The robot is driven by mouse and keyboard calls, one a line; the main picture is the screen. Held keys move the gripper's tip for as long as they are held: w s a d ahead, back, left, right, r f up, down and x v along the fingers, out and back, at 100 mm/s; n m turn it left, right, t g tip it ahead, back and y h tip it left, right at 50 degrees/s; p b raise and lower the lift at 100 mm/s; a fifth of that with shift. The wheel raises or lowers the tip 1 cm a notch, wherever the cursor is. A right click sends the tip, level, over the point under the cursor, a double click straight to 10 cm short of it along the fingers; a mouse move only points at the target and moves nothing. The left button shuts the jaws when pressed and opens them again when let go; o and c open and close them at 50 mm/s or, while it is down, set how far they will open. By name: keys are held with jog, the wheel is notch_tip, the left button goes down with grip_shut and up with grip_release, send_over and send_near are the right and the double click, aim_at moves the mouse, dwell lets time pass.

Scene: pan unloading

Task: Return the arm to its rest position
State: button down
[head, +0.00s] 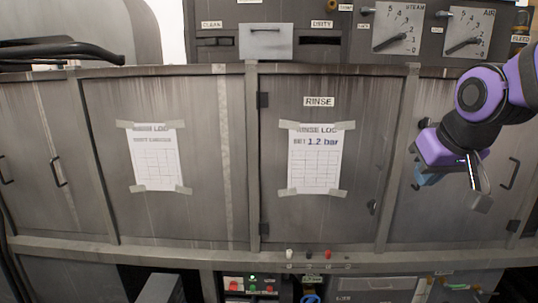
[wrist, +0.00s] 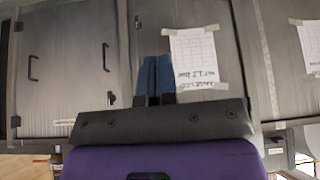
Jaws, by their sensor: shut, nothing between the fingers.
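My gripper (head: 428,180) is at the right of the head view, at the end of my purple and black arm, in front of the grey cabinet doors. Its blue fingers (wrist: 155,78) show in the wrist view, side by side and shut, with nothing between them. In the wrist view the fingers overlap the edge of a taped paper sheet's door. I cannot tell the distance from the fingers to the doors.
The RINSE door (head: 275,190) carries a taped log sheet (head: 314,165) and is shut. Another sheet (head: 155,160) hangs on the door to its left. A ledge with small buttons (head: 308,254) runs below. Gauges (head: 397,28) are above. A dark curved object (head: 60,50) is upper left.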

jog(key=s+d+g, duration=0.1)
jog(key=s+d, duration=0.1)
jog(key=s, duration=1.2)
jog(key=shift+s+r+m, duration=0.2)
jog(key=shift+s+m, duration=0.05)
jog(key=shift+m, duration=0.05)
jog(key=shift+d, duration=0.1)
dwell(0.7)
